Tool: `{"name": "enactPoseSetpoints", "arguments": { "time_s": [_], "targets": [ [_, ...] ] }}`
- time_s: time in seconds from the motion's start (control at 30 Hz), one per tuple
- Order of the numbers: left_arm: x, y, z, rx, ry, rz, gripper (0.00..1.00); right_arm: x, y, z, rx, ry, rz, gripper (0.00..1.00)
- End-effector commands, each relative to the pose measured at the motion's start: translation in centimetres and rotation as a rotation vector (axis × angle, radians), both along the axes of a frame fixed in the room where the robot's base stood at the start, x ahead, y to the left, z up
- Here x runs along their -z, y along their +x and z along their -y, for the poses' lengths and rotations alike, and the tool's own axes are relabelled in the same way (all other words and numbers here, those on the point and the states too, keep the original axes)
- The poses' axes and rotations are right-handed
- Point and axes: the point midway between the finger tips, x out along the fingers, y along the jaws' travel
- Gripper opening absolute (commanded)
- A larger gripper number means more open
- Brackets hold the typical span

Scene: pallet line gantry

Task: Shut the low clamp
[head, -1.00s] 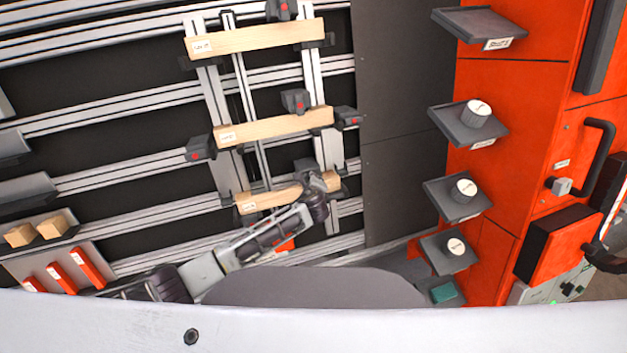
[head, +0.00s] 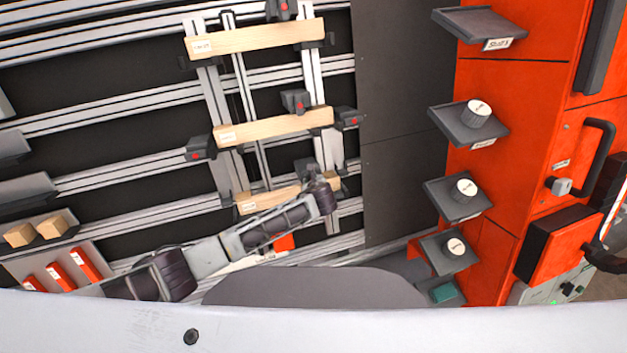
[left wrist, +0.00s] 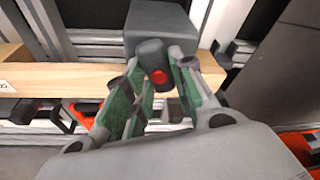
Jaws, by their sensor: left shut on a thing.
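The low clamp (head: 305,167) is a dark grey block at the lowest wooden bar (head: 250,203). My left gripper (head: 320,187) reaches it from below left and hides part of it and the bar's right part. In the left wrist view the clamp (left wrist: 160,38) stands above the fingers, its red-tipped dark nose between the green finger pads. My left gripper (left wrist: 158,78) is shut on that nose. The bar (left wrist: 80,80) runs behind the fingers there. Whether the clamp presses on the bar cannot be told. My right gripper is not in view.
Above are a middle bar (head: 285,127) and a top bar (head: 255,38), each with dark clamps. An orange cabinet (head: 510,95) with small shelves holding round weights stands at right. A grey panel (head: 400,185) lies between.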

Motion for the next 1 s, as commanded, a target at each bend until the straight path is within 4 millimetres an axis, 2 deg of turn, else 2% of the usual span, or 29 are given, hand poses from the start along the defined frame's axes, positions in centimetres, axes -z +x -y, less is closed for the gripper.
{"name": "enactPoseSetpoints", "arguments": {
  "time_s": [0.23,0.73,1.0],
  "targets": [
    [0.1,-0.08,0.06,0.074,0.13,-0.043,0.0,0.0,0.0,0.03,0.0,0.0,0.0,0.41],
    [0.11,-0.09,0.04,0.097,0.172,-0.058,0.0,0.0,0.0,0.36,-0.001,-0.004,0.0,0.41],
    [0.08,-0.04,0.02,0.17,0.306,-0.101,0.0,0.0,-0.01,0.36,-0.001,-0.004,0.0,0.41]
  ]
}}
